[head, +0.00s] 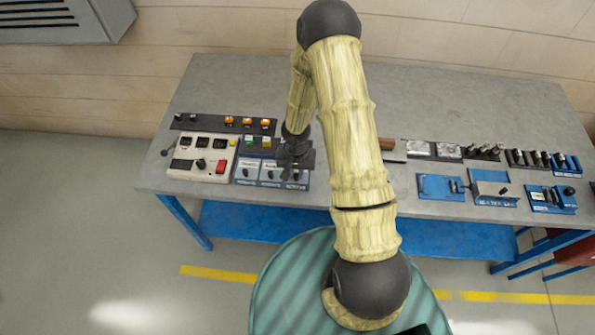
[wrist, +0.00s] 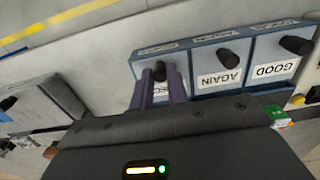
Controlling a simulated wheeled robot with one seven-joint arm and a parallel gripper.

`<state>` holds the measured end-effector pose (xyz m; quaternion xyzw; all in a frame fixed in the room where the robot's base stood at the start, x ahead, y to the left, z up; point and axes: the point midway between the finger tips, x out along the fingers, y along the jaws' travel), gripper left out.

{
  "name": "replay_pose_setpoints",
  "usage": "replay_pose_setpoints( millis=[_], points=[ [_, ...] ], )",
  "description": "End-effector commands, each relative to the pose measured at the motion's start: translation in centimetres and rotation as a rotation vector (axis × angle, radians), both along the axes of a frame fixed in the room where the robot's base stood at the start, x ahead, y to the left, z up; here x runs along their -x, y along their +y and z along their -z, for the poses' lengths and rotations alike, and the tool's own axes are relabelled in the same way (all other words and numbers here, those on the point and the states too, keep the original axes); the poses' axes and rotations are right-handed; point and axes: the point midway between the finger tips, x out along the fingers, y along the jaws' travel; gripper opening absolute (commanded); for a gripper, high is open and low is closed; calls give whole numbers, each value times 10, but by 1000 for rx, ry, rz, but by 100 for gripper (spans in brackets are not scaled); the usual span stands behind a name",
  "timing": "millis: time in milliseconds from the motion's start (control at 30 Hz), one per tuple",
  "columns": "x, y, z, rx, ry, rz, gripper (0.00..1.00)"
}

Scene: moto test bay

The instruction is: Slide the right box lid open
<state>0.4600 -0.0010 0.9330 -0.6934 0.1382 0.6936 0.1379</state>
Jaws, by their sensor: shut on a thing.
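Three blue boxes with white labels and dark knobs stand in a row on the bench. The right box (head: 294,185) is below my gripper in the head view. In the wrist view it is the leftmost box (wrist: 173,56), with its label partly hidden by a finger. My gripper (wrist: 159,82) has its two purple fingers on either side of this box's dark knob (wrist: 160,75) and is shut on it. The lid looks in line with its neighbours. The other boxes, AGAIN (wrist: 208,82) and GOOD (wrist: 266,86), have their knobs free.
A white control panel (head: 200,158) with a red button stands left of the boxes. A dark strip with orange buttons (head: 220,123) lies behind. Blue fixtures (head: 441,187) stand further right. The bench (head: 345,206) is bare in front of the boxes.

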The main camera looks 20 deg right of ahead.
Motion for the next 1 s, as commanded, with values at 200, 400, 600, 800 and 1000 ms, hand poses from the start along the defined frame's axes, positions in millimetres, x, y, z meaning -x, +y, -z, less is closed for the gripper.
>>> replay_pose_setpoints(
  millis=[200, 400, 600, 800, 1000],
  points=[
    [-9, -3, -3, -1, -1, -1, 3],
    [-19, -7, -3, -2, -1, 1, 3],
    [-30, -11, -2, -1, -2, 0, 3],
    [-40, -15, -2, -2, -2, 1, 3],
    [-51, -20, -1, -2, -3, 1, 3]
  ],
)
